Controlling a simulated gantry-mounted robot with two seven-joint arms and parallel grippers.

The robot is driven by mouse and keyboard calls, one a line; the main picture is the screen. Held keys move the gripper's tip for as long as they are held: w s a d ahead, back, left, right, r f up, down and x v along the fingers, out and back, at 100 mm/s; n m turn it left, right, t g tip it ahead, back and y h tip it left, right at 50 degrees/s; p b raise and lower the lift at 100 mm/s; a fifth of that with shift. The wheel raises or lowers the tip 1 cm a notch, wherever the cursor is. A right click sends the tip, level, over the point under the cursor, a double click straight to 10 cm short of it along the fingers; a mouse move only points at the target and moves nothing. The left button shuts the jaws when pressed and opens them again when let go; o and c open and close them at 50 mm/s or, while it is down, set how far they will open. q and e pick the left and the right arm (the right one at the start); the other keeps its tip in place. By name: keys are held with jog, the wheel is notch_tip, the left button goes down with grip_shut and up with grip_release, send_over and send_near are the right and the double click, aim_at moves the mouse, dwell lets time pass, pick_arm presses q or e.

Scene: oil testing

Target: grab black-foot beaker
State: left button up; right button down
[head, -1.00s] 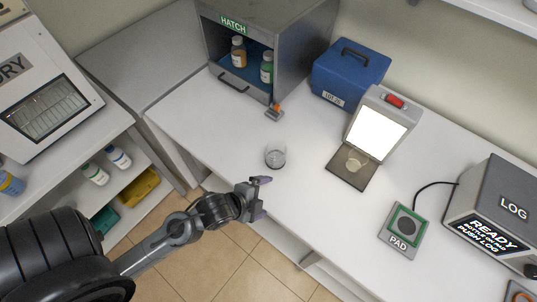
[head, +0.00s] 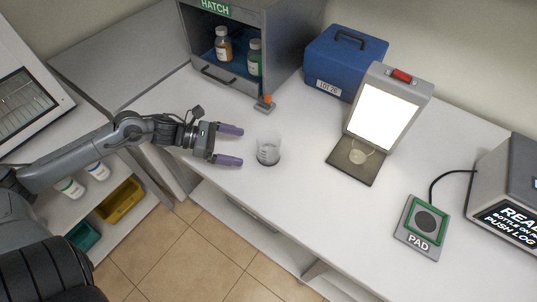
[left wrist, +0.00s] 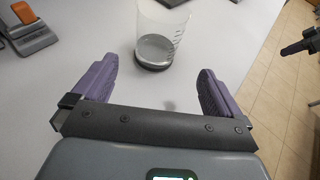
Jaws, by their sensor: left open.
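A clear beaker (head: 268,151) with a dark foot stands upright on the white bench, left of the light box. It also shows in the left wrist view (left wrist: 159,42), with graduation marks on its side. My left gripper (head: 236,146) is open just left of this beaker, its two purple fingers pointing toward it. In the left wrist view the beaker stands ahead of and between the open fingers (left wrist: 155,85), apart from them. Part of my right gripper (left wrist: 298,47) shows at the right edge of the left wrist view; its opening cannot be made out.
A second glass vessel (head: 358,157) sits on the dark plate of the light box (head: 385,112). The hatch cabinet (head: 228,77) holds two bottles. An orange-tipped device (head: 265,104) lies behind the beaker. A pad (head: 422,228) and a blue case (head: 343,62) stand farther right.

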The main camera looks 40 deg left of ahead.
aim_at(268, 151)
pick_arm(q)
jog(key=shift+w+d+f, duration=0.25)
jog(key=shift+w+d, duration=0.1)
jog(key=shift+w, duration=0.2)
jog(key=shift+b+x, duration=0.5)
jog(key=shift+x, duration=1.55)
jog(key=shift+w+d+f, duration=0.1)
jog(key=shift+p+x, duration=0.4)
jog(key=shift+x, duration=2.1)
jog(key=shift+f, duration=0.15)
jog(key=shift+c, duration=0.3)
jog(key=shift+w, duration=0.1)
jog(key=c, duration=1.1)
